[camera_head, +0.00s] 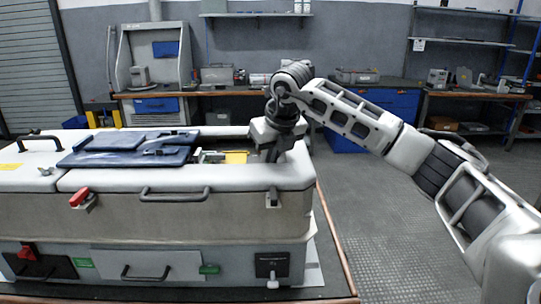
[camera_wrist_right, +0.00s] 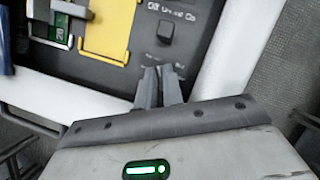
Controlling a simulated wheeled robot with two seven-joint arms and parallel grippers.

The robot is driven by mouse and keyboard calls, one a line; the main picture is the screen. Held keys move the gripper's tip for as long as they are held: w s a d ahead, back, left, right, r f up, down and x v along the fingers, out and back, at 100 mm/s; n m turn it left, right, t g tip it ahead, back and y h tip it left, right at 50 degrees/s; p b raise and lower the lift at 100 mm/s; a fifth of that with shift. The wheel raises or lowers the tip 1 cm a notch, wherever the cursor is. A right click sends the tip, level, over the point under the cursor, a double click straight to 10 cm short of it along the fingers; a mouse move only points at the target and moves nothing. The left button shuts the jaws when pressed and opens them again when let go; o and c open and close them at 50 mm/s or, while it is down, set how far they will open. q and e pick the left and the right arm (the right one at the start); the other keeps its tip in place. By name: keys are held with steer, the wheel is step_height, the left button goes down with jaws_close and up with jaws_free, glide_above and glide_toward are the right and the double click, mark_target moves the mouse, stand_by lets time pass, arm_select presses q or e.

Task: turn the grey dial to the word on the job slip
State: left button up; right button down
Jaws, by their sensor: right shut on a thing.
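The right gripper (camera_head: 270,154) reaches down into the open top of the big grey-white case (camera_head: 120,226). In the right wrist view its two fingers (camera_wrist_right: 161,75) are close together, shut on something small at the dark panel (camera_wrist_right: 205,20). The grey dial itself is mostly hidden between the fingertips, so I cannot read its setting. Small marks on the panel beside the tips are too blurred to read. No job slip with a readable word shows. My left gripper is not in view.
A black switch (camera_wrist_right: 168,32) under small white lettering sits just beyond the fingertips. A yellow plate (camera_wrist_right: 107,25) and a green circuit board (camera_wrist_right: 60,22) lie to its left. A dark blue folded cover (camera_head: 125,148) rests on the case. Workbenches stand behind; the floor at right is clear.

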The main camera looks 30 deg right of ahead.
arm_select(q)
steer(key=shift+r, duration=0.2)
arm_select(e)
steer(key=shift+m+h, duration=0.3)
steer(key=shift+m, duration=0.3)
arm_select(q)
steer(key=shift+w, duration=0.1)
arm_select(e)
steer(key=c, duration=1.8)
jaws_free()
arm_select(q)
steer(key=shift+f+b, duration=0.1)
steer(key=shift+b, duration=0.25)
arm_select(e)
steer(key=v, duration=1.6)
steer(key=shift+w, duration=0.1)
